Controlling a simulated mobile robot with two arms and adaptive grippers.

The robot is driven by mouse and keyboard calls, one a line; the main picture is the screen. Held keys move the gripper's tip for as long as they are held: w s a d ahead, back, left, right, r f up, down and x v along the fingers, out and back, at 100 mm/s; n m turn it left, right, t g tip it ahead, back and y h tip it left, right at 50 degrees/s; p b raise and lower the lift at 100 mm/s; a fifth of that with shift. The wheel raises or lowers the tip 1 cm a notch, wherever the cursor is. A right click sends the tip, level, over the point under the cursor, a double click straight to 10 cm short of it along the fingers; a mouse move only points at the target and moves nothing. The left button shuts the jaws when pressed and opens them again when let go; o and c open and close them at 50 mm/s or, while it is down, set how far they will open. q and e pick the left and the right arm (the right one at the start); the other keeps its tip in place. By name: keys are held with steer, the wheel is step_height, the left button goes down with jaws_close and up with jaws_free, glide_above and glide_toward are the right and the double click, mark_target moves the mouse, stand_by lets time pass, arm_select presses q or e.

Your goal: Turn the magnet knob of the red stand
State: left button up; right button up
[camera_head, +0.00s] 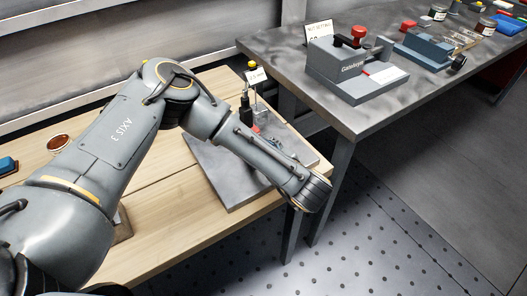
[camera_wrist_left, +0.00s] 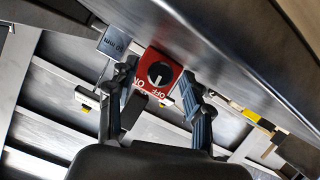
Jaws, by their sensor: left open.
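In the left wrist view the red stand's square face (camera_wrist_left: 172,90) shows a round black knob (camera_wrist_left: 160,73) with a pale mark. White lettering reading "OFF", and part of what looks like "ON", runs along the face. My left gripper (camera_wrist_left: 157,84) is open, with one finger on each side of the red face. I cannot tell whether the fingers touch it. In the head view my left arm crosses the wooden bench, and its gripper is hidden. A small red part (camera_head: 256,129) shows behind the arm, possibly the stand. My right gripper is out of view.
A grey plate (camera_head: 230,185) lies on the wooden bench (camera_head: 165,222), under the arm. A label card (camera_head: 257,75) stands behind it. A grey metal table (camera_head: 285,55) at right holds a grey fixture (camera_head: 343,70) and a blue fixture (camera_head: 425,48).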

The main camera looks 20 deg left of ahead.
arm_select(q)
steer(key=v, duration=1.2)
